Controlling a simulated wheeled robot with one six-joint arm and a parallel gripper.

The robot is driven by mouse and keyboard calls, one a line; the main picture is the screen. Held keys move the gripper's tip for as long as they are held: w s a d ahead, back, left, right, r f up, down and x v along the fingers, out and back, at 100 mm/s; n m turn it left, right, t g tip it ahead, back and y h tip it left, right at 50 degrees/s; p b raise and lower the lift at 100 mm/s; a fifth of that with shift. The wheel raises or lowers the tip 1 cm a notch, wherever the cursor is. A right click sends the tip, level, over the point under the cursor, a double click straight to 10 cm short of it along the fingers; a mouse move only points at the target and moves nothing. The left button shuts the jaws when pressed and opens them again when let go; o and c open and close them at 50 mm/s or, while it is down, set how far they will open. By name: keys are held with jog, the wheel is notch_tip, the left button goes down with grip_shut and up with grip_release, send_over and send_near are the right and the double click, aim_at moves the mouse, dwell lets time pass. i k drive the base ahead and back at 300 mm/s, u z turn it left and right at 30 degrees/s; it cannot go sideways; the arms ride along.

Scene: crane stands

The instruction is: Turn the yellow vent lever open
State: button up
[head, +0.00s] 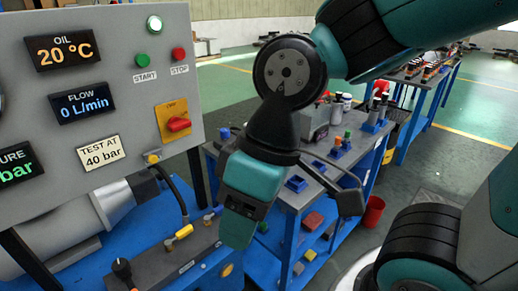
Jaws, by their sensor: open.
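The yellow vent lever (181,234) is a small handle low in the head view, on a dark grey block (160,262) above the blue bench. It slants slightly up to the right. My gripper (242,212) is teal and black, hangs from my wrist to the right of the lever and nearer the top of the picture, and points down. It appears clear of the lever, with nothing seen in it. Its jaws are open, though the gap between the fingers is hard to make out from this angle.
A grey panel (110,20) stands at left with displays, START and STOP buttons, and a red switch (179,124) on a yellow plate. A black hose (172,188) runs down from it near the lever. A black-knobbed lever (122,270) stands left. A blue cart (285,195) stands behind my gripper.

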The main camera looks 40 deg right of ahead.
aim_at(180, 235)
jog(key=k, duration=1.1)
jog(key=z, duration=0.1)
jog(key=i, duration=0.55)
jog(key=z, duration=0.55)
